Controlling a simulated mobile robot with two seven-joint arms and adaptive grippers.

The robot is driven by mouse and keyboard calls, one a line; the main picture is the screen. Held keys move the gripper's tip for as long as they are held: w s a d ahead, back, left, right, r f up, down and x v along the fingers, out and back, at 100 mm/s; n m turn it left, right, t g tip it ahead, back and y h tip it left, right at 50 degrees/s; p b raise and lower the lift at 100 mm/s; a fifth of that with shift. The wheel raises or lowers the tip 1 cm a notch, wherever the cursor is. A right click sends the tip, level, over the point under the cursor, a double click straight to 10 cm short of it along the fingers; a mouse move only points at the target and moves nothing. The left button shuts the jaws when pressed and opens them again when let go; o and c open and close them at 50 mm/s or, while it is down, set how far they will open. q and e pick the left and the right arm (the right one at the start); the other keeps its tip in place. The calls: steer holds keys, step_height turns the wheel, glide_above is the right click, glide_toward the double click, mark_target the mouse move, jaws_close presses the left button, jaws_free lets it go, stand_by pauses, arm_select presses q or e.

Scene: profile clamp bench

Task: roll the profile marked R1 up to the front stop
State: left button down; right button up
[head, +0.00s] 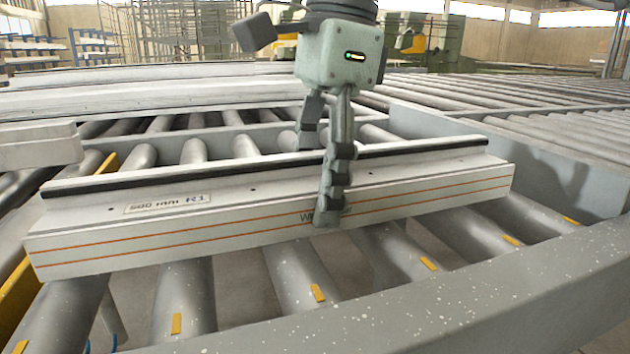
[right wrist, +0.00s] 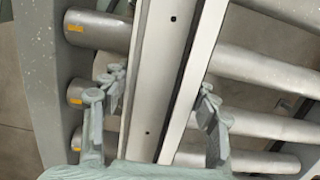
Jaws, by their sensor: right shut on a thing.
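The profile marked R1 (head: 425,192) is a long white bar with a black strip along its top, two orange lines on its near side and a "500 mm R1" label. It lies across the rollers, slightly slanted. My right gripper (head: 322,172) is shut on it near its middle, one finger on the near side and one behind. In the right wrist view the fingers of the right gripper (right wrist: 150,92) flank the profile (right wrist: 160,65). I cannot pick out the front stop for certain. My left gripper is not in view.
Grey rollers (head: 185,290) with yellow marks lie under the profile. A grey frame rail (head: 450,300) runs along the near side. A yellow bar (head: 18,295) is at the left edge. A pale block (head: 40,150) stands at the left, near the profile's left end. More rollers (head: 560,125) extend right.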

steer(key=o, duration=1.8)
steer(key=r, duration=0.4)
steer(key=d+r, duration=0.1)
steer(key=r, duration=0.7)
steer(key=shift+w+d, duration=0.25)
steer(key=shift+d, duration=0.1)
